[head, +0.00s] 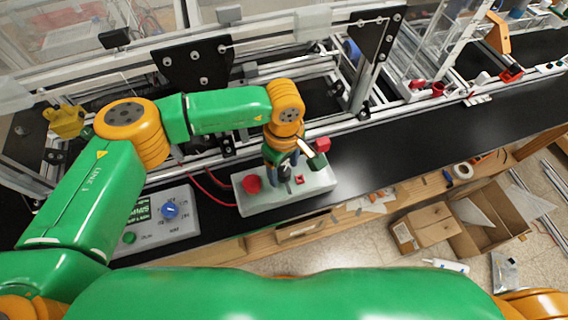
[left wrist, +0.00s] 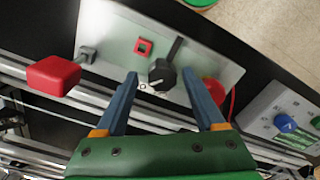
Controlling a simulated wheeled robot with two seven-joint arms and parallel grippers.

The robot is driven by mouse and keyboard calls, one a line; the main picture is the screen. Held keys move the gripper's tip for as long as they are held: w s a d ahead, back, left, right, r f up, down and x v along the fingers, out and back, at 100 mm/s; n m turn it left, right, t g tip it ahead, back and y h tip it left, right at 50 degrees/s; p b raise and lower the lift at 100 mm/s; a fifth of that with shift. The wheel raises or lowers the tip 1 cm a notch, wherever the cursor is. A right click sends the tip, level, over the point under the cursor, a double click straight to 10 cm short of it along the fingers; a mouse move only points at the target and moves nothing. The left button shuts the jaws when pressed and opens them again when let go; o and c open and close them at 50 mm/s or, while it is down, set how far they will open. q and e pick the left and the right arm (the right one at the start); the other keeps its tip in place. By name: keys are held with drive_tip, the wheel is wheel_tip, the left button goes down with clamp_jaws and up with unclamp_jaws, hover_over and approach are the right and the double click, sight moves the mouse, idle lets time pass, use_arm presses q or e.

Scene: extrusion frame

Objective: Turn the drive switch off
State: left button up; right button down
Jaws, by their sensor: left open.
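A light grey control box (head: 262,207) stands on the black bench top. It carries a black rotary knob with a bar pointer (left wrist: 162,72), a small red square (left wrist: 143,46) and a round red button (head: 251,184). A red block on a lever (left wrist: 54,76) sticks out at its side. I cannot read which control is the drive switch. My left gripper (head: 284,168) points down over this box. In the left wrist view its blue fingers (left wrist: 158,78) are open, one on each side of the black knob; contact cannot be told. My right gripper is not in view.
A second grey box with a blue knob (head: 169,210) and a green button (head: 129,238) stands left. Red cables run between the boxes. An aluminium extrusion frame (head: 270,45) rises behind. Cardboard boxes (head: 430,225) lie on the floor right. Bare black bench (head: 400,140) lies to the right.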

use_arm(q)
drive_tip(key=shift+s+r, duration=0.15)
drive_tip(key=shift+s, duration=0.1)
clamp_jaws()
drive_tip(key=shift+w, duration=0.1)
drive_tip(key=shift+f+n+b, duration=0.2)
drive_tip(key=shift+n+b, duration=0.2)
drive_tip(key=shift+b, duration=0.25)
drive_tip(key=n+b, duration=0.2)
drive_tip(key=b, duration=0.1)
drive_tip(key=shift+f+n+b, duration=0.1)
drive_tip(key=shift+n+b, duration=0.85)
drive_tip(key=shift+n, duration=0.05)
drive_tip(key=shift+r, duration=0.3)
